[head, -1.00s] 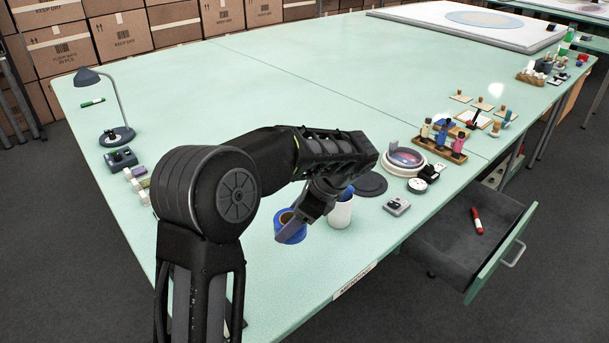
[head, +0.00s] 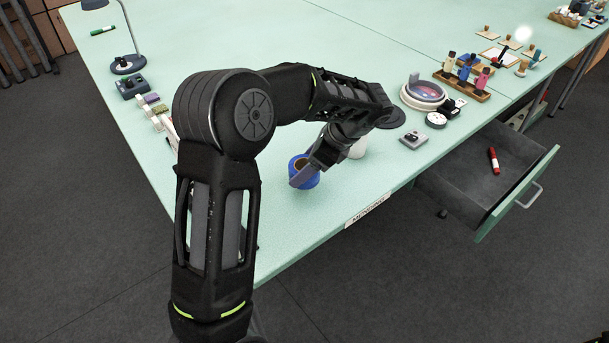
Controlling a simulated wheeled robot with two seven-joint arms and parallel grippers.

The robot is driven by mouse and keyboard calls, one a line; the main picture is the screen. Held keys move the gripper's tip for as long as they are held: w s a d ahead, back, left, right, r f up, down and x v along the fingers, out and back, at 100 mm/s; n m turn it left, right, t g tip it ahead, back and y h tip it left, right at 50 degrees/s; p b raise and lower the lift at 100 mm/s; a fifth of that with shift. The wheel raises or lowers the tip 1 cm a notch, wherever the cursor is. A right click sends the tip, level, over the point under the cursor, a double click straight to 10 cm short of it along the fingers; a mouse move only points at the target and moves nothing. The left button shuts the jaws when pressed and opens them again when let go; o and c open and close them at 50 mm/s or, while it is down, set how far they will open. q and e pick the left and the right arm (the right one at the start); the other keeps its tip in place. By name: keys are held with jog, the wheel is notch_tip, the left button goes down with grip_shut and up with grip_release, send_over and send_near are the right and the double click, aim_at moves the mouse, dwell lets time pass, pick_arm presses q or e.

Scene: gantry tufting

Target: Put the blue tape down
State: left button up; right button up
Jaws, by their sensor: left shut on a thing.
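The blue tape (head: 311,181) is a roll with a tan core, low over the pale green table (head: 290,225) near its front edge. I cannot tell whether it touches the table top. My left gripper (head: 304,172) comes down from the upper right and is shut on the roll, with a finger across its side. My right gripper is not in view.
A small grey device (head: 413,140) and a round lidded dish (head: 424,93) lie to the right. An open drawer (head: 470,178) holds a red marker (head: 493,160). Table is clear left of the tape.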

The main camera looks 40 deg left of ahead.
pick_arm(q)
jog(key=shift+f, duration=1.65)
jog(key=shift+f, duration=0.15)
jog(key=o, duration=1.4)
